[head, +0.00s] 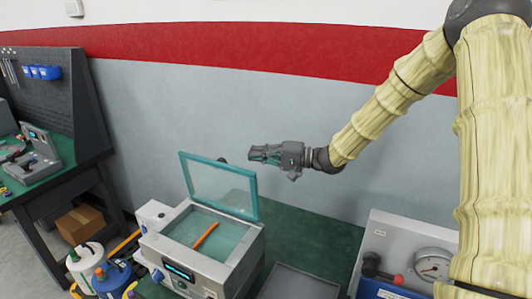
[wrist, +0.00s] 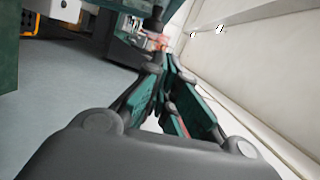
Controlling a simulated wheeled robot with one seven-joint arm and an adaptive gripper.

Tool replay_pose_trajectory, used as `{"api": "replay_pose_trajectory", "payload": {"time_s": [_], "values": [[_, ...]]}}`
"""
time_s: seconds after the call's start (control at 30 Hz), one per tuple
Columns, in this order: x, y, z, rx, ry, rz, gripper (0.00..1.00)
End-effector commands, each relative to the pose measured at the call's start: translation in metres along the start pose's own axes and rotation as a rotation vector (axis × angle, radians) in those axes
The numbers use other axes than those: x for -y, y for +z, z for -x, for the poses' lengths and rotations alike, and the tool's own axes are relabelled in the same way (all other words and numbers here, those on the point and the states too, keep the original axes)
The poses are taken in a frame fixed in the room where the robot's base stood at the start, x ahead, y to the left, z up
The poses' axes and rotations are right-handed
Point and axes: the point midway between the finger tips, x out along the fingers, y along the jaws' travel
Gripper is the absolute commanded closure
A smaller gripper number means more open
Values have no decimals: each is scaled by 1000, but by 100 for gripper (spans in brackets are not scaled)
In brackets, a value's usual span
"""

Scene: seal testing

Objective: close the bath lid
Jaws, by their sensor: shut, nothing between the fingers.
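The bath (head: 200,245) is a light grey box with a small lit display on its front, standing on the green bench. Its lid (head: 220,186) is a clear panel in a teal frame, raised open and tilted up at the back edge. An orange stick-like piece (head: 205,236) lies in the bath opening. My gripper (head: 252,154) is shut and empty, level with the upper part of the lid and to its right, pointing left. In the wrist view the fingers (wrist: 168,62) are together.
A grey panel with a gauge (head: 432,265) stands at the right of the green bench (head: 310,235). A dark tray (head: 298,284) lies right of the bath. Bottles (head: 88,262) stand at the left. A grey wall is behind.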

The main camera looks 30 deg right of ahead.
Motion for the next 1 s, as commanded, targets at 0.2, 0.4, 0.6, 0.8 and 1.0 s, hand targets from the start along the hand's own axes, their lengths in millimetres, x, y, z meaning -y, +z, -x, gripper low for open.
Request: {"api": "replay_pose_trajectory", "payload": {"time_s": [0.2,0.4,0.6,0.8,1.0], "values": [[2,0,-36,1,1,0,100],[3,13,-54,0,0,-2,100],[2,32,-59,0,0,0,100],[0,38,-60,-1,0,1,100],[0,38,-60,-1,0,2,100]]}}
